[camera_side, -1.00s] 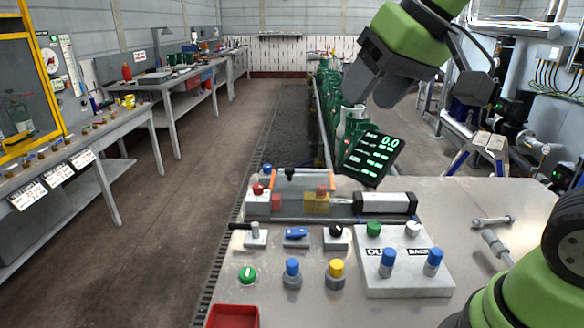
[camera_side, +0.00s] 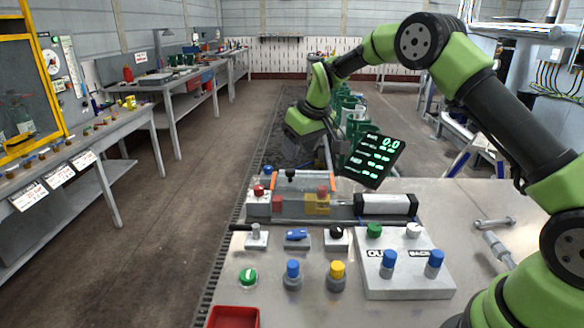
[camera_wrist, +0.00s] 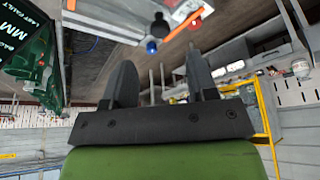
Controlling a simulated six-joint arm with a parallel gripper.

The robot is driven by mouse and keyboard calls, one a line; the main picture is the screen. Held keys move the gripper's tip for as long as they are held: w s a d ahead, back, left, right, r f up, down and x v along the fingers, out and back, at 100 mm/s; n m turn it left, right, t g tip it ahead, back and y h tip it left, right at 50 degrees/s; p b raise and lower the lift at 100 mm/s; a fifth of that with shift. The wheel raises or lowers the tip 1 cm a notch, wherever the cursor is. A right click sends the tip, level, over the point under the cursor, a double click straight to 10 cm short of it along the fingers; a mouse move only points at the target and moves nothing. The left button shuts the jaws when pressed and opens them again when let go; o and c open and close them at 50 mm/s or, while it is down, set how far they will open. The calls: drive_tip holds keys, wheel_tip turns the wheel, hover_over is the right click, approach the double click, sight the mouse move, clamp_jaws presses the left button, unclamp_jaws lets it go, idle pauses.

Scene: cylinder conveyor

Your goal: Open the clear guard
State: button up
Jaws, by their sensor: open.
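The clear guard (camera_side: 305,183) is hard to make out. It seems to be the see-through panel with orange edging over the small station at the far edge of the bench, and it looks down. A black knob (camera_side: 290,174) stands by it. My gripper (camera_side: 296,160) hangs just behind and above the station, apart from the knob as far as I can tell. In the wrist view my gripper (camera_wrist: 162,85) has its two dark fingers spread with nothing between them. An orange bar (camera_wrist: 185,30) and the black knob (camera_wrist: 160,27) lie beyond the fingertips.
A red knob (camera_side: 258,190) and a white-bodied black cylinder (camera_side: 385,204) flank the station. Push buttons and switches, a green button (camera_side: 247,275) among them, cover the near bench. A tilted display (camera_side: 374,160) stands close right of my gripper. Green containers (camera_side: 350,112) line the back.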

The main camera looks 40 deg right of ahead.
sight(291, 171)
drive_tip(key=x, duration=0.7)
drive_tip(key=shift+s, duration=0.1)
clamp_jaws()
